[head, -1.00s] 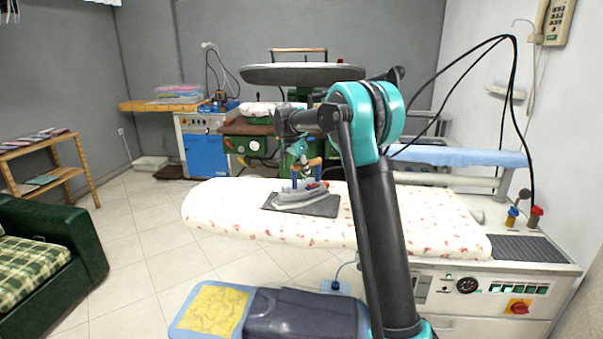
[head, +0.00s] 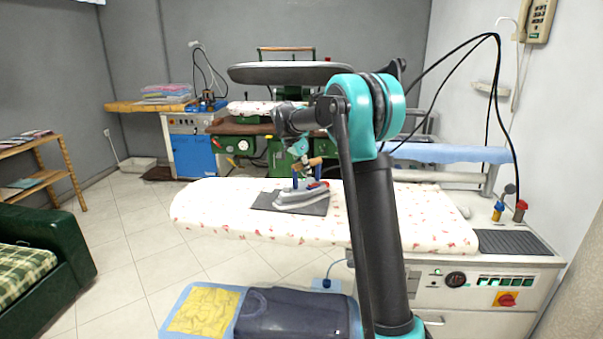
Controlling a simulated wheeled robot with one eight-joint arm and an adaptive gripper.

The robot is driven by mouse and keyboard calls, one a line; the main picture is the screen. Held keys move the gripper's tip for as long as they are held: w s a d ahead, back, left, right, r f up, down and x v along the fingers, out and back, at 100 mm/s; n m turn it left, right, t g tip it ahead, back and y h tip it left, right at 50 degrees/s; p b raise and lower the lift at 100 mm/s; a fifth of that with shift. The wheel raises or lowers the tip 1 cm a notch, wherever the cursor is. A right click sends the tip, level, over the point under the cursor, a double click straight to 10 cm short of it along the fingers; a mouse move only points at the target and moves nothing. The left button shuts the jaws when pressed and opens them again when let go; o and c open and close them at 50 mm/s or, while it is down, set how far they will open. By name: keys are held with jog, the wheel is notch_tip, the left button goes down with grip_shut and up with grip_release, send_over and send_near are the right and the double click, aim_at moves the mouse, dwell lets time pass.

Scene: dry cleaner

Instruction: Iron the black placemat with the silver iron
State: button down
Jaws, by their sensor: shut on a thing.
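The silver iron (head: 300,199) rests on the black placemat (head: 263,203), which lies flat on the floral padded ironing board (head: 205,207). The iron covers the mat's middle and right part, and the mat's left part is bare. My gripper (head: 303,177) comes down from above and is shut on the iron at its handle. The fingertips are small and partly hidden in the head view, so the exact grip is hard to see.
A dark press head (head: 290,73) hangs behind the board. A blue padded arm (head: 445,153) and hanging black cables are at the right. A control panel (head: 485,281) is at the lower right. A dark green sofa (head: 45,240) stands at the left, with open floor between.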

jog(key=shift+s+d, duration=0.1)
jog(key=shift+d, duration=0.3)
jog(key=shift+d, duration=0.1)
jog(key=shift+s+d+f, duration=0.1)
jog(key=shift+s+d, duration=0.15)
jog(key=shift+d, duration=0.55)
jog(key=shift+s+d, duration=0.25)
jog(key=shift+d, duration=0.55)
jog(key=shift+d, duration=0.1)
jog(key=shift+s+d, duration=0.25)
jog(key=shift+d, duration=0.55)
jog(key=shift+s+d, duration=0.2)
jog(key=shift+d, duration=0.55)
jog(key=shift+r, duration=0.2)
jog(key=shift+r, duration=2.95)
jog(key=shift+r, duration=0.15)
